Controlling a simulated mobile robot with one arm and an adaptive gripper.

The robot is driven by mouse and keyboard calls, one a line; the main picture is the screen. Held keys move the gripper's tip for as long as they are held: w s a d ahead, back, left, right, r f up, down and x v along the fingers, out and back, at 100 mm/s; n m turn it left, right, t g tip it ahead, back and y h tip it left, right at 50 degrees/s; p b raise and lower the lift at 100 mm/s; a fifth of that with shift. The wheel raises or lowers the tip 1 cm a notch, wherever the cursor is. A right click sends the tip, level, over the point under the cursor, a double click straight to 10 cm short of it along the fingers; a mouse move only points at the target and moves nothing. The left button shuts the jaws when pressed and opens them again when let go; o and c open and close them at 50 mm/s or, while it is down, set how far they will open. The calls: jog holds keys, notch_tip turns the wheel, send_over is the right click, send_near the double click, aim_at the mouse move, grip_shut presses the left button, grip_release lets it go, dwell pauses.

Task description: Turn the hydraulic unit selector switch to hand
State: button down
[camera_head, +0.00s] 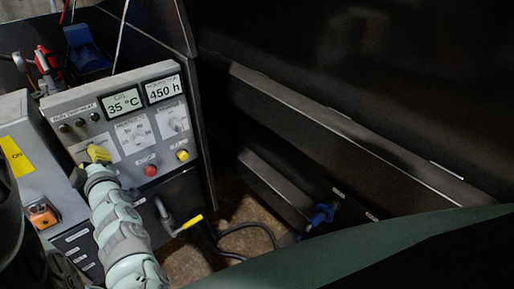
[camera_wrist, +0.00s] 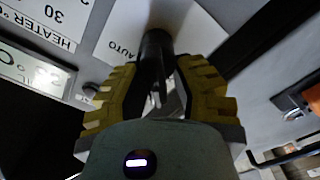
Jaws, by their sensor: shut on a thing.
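The selector switch (camera_wrist: 155,48) is a black knob on a white plate in the wrist view. The word AUTO is printed on the plate just left of the knob. My gripper (camera_wrist: 158,68) has its yellow ridged fingers on both sides of the knob and is shut on it. In the head view my gripper (camera_head: 97,154) is at the lower left of the grey control panel (camera_head: 85,98) and hides the switch. The HAND marking and the knob's exact pointing direction cannot be made out.
The panel also has two displays (camera_head: 122,103), a heater dial (camera_head: 134,133), another dial (camera_head: 174,121), a red button (camera_head: 150,170) and a yellow button (camera_head: 183,155). An orange button (camera_head: 42,214) sits on the left box. A yellow-handled lever (camera_head: 190,222) sticks out below the panel.

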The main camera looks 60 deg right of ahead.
jog(key=shift+f, duration=0.25)
jog(key=c, duration=1.1)
grip_release()
jog(key=shift+c, duration=0.2)
jog(key=shift+o, duration=0.7)
jog(key=shift+d+r, duration=0.1)
jog(key=shift+r, duration=0.05)
jog(key=shift+s, duration=0.1)
jog(key=v, duration=1.2)
